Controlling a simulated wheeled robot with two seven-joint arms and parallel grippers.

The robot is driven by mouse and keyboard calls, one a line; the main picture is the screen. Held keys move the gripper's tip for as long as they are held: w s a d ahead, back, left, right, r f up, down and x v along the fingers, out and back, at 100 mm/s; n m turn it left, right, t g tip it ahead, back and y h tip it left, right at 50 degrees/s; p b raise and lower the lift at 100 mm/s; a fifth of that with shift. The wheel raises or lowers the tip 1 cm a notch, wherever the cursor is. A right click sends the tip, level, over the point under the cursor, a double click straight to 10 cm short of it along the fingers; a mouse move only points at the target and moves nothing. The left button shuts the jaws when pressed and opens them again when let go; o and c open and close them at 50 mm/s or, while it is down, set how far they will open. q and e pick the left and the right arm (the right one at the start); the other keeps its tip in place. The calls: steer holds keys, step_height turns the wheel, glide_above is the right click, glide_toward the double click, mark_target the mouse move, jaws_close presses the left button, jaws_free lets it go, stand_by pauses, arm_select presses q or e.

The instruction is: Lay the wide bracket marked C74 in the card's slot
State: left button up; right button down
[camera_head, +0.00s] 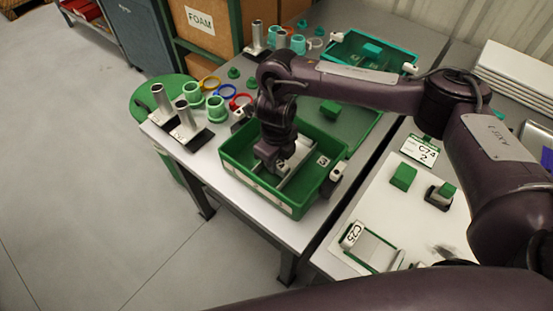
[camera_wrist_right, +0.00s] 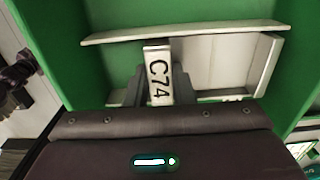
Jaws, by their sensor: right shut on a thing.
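My right gripper (camera_head: 268,158) reaches down into a green bin (camera_head: 235,177) on the table. In the right wrist view its fingers (camera_wrist_right: 157,88) are shut on the end tab of the wide bracket (camera_wrist_right: 157,72), whose label reads C74. The bracket's pale, frame-like body (camera_wrist_right: 265,62) lies within the bin's green walls; whether it touches the floor is hidden. In the head view the bracket (camera_head: 300,163) is partly covered by my gripper. A card (camera_head: 418,151) reading C74 and 2 stands at the back of a white board (camera_head: 375,200) on the right table. My left gripper is not in view.
A bracket marked C25 (camera_head: 353,235) lies at the board's front. A green block (camera_head: 403,176) and a dark holder with a green block (camera_head: 441,195) stand on the board. Metal posts (camera_head: 183,115) and rings stand left of the bin. A gap separates the two tables.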

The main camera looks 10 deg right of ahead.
steer(key=shift+f, duration=0.1)
steer(key=shift+f+b, duration=0.35)
steer(key=shift+b, duration=0.05)
steer(key=shift+f, duration=0.15)
stand_by(0.4)
steer(key=c, duration=0.7)
jaws_free()
steer(key=shift+c, duration=0.2)
step_height(320, 180, up, 11)
steer(key=p, duration=1)
